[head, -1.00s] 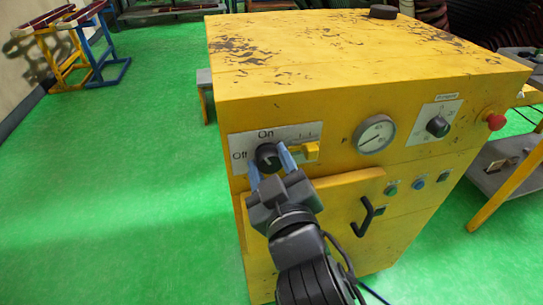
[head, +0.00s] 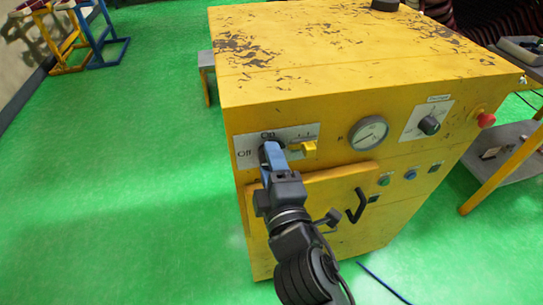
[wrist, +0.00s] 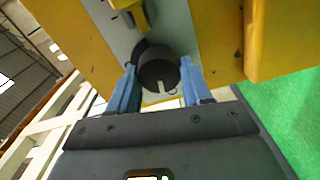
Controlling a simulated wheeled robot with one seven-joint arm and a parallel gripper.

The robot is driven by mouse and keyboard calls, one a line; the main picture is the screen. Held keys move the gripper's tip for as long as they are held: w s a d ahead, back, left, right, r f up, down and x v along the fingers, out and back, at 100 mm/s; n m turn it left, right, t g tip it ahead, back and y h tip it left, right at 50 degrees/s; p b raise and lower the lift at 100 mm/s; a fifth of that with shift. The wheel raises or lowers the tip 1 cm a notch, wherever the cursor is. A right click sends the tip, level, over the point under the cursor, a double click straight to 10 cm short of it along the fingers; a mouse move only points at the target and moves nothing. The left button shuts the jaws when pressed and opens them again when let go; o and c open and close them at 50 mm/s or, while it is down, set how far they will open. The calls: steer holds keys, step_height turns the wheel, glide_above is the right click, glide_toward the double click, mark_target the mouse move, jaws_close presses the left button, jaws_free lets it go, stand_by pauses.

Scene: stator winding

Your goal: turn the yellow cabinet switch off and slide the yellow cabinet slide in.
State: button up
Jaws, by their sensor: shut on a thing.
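The yellow cabinet (head: 350,75) stands ahead with a white Off/On plate (head: 244,141) on its front. The round black switch knob (wrist: 158,68) sits between my gripper's blue fingers in the wrist view; its white mark points down toward the gripper body. In the head view the knob is mostly hidden behind the fingers. My gripper (head: 270,152) is shut on the knob, with the fingers seen nearly edge-on. The yellow slide (head: 304,147) sticks out just right of the knob and also shows at the wrist view's top (wrist: 137,14).
A gauge (head: 369,133), a second dial (head: 429,125), a red button (head: 487,120) and a black door handle (head: 357,206) are farther right on the front. A grey shelf (head: 492,160) stands at the right. Green floor (head: 150,200) is clear at left.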

steer(key=shift+a+r+n+p, duration=0.15)
steer(key=shift+n+p, duration=0.3)
steer(key=shift+n, duration=0.55)
steer(key=o, duration=1.1)
steer(key=shift+f, duration=0.2)
steer(key=shift+c, duration=0.2)
steer(key=b+v, duration=0.1)
steer(key=v, duration=0.6)
steer(key=shift+s, duration=0.35)
